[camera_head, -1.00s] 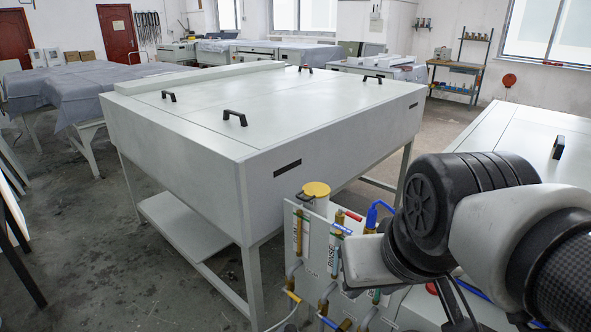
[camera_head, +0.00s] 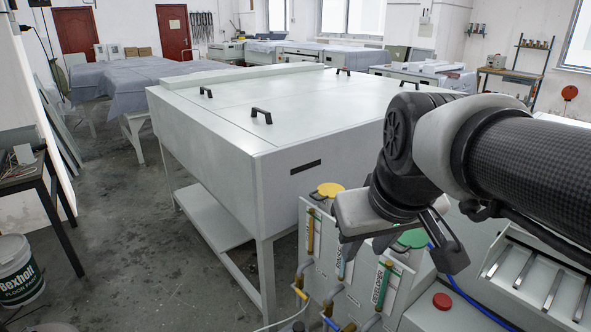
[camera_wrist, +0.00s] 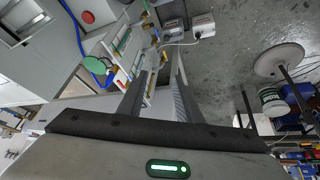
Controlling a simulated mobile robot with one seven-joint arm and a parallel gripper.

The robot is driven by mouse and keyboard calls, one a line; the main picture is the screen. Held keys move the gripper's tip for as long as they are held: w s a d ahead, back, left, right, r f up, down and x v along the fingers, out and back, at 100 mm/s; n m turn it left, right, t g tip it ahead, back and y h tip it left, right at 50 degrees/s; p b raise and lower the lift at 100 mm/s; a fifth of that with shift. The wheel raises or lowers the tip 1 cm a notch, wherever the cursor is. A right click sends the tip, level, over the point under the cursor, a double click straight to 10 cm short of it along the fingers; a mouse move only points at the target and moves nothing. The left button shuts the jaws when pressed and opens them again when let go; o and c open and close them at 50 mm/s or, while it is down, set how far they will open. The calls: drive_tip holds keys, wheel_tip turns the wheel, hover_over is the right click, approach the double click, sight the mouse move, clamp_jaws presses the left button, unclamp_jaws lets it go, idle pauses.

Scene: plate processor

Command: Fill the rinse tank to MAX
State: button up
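The tank panel (camera_head: 308,262) stands in front of the large white machine, with vertical level tubes and brass and blue-handled valves along its lower part. My gripper (camera_wrist: 164,62) points down in front of and above the panel. Its fingers are apart and nothing shows between them in its grip.
A red button (camera_head: 441,301) is on the white machine at right, near a blue hose (camera_head: 470,298). The large white processor (camera_head: 215,150) fills the middle. A floor-paint bucket (camera_head: 18,270) and dark table stand left. Open floor lies between.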

drive_tip(key=w+d+n, duration=0.1)
drive_tip(key=w+d, duration=0.1)
drive_tip(key=w, duration=0.5)
drive_tip(key=w+d+n, duration=0.1)
drive_tip(key=w+d, duration=0.2)
drive_tip(key=w, duration=0.5)
drive_tip(key=w+d+f+n, duration=0.2)
drive_tip(key=w+d+f, duration=0.25)
drive_tip(key=w, duration=0.25)
drive_tip(key=w+d+f+n, duration=0.1)
drive_tip(key=w+d+f, duration=0.2)
drive_tip(key=w+d, duration=0.4)
drive_tip(key=x, duration=0.5)
drive_tip(key=a+b+x, duration=0.1)
drive_tip(key=x, duration=0.5)
drive_tip(key=a+b+x, duration=0.1)
drive_tip(key=x, duration=0.5)
drive_tip(key=shift+w+a, duration=0.1)
drive_tip(key=shift+w, duration=0.1)
clamp_jaws()
